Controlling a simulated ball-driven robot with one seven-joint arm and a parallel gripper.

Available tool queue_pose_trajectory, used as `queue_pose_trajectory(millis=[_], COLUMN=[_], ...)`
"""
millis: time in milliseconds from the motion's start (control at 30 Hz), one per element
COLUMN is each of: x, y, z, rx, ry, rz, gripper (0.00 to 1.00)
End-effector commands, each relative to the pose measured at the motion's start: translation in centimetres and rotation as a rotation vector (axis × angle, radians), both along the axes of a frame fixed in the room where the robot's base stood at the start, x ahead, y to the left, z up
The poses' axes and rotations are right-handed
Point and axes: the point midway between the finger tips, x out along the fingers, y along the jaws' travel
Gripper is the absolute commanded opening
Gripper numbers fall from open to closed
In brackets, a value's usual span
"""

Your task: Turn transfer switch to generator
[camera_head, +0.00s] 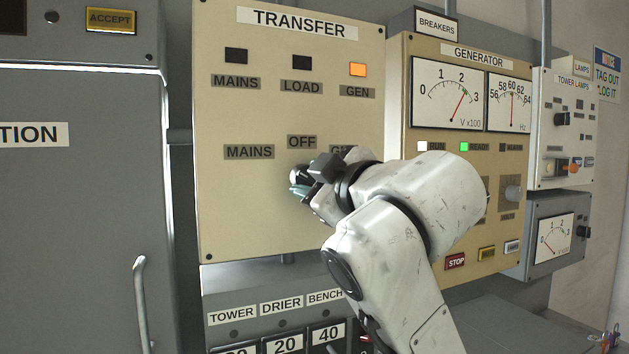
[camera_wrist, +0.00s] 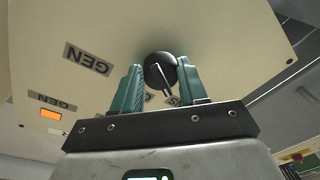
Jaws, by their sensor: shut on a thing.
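The transfer panel (camera_head: 225,195) is a cream box with MAINS, LOAD and GEN lamps along the top. Its GEN lamp (camera_head: 357,69) is lit orange; the MAINS and LOAD lamps are dark. Below are the switch labels MAINS, OFF and a partly covered GEN. The transfer switch, a dark round knob (camera_wrist: 160,70) with a pale bar across it, shows in the wrist view. My gripper (camera_wrist: 158,88) has its teal fingers on either side of the knob and is shut on it. In the head view my gripper (camera_head: 302,186) and arm hide most of the switch.
The generator panel (camera_head: 400,200) stands to the right, with two dials, a lit green READY lamp (camera_head: 464,146) and a red STOP button (camera_head: 455,262). A breaker box (camera_head: 265,310) sits below the transfer panel. A grey cabinet (camera_head: 80,220) stands at the left.

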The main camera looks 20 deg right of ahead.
Motion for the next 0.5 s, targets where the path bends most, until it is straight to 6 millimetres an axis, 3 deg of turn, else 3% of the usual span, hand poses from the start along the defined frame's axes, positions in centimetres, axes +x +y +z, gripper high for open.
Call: queue_pose_trajectory(millis=[267,500], x=[0.02,0.01], y=[0.13,0.28], z=[-0.07,-0.08], rx=[0.081,0.261], ry=[0.003,0.005], rz=[0.002,0.004], gripper=[0.12,0.12])
